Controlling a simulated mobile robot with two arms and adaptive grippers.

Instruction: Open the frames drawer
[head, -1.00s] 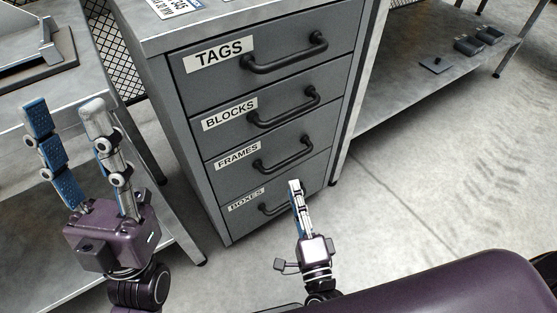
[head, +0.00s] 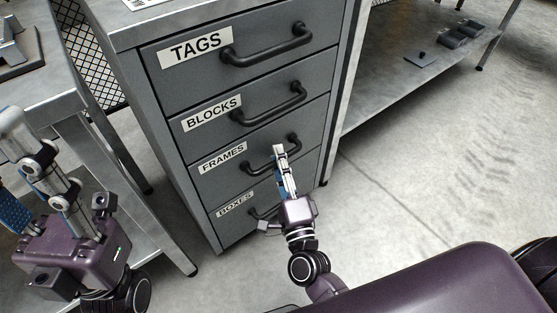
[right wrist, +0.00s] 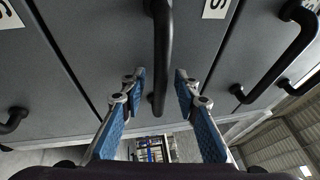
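The frames drawer (head: 212,179) is the third one down in the grey cabinet, labelled FRAMES, and its front is flush with the others. Its black bar handle (head: 294,141) is partly hidden by my right gripper (head: 280,152). In the right wrist view the frames handle (right wrist: 163,55) runs between the two blue-padded fingers of my right gripper (right wrist: 160,82), which stand apart on either side of it. No clear contact shows. My left gripper (head: 12,165) is at the left edge of the head view, fingers apart and empty, one finger partly cut off.
The TAGS (head: 178,76), BLOCKS (head: 196,132) and BOXES (head: 222,220) drawers are shut, each with a similar handle. A metal workbench (head: 60,95) stands close on the left. A low shelf (head: 385,85) with small dark parts is at the right. The floor in front is clear.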

